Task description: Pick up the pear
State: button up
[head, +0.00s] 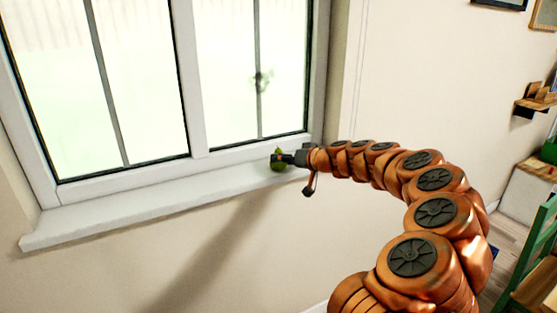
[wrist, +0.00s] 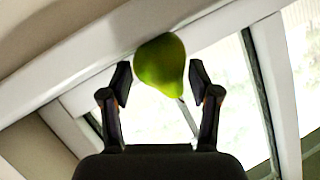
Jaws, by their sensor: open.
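The green pear (head: 279,159) is on the white window sill (head: 130,211), near the sill's right end in the head view. My gripper (head: 284,158) is at the pear and partly covers it there. In the wrist view the pear (wrist: 160,64) shows between the two open fingers of my gripper (wrist: 160,84). The pear's underside against the sill is hidden in the head view.
The window frame (head: 197,90) and its glass rise right behind the sill. The sill left of the pear is bare. A small wooden wall shelf (head: 536,101) and a green-framed piece of furniture (head: 525,255) are at the far right.

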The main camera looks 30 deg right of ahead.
jog(key=c, duration=0.9)
jog(key=shift+o, duration=0.2)
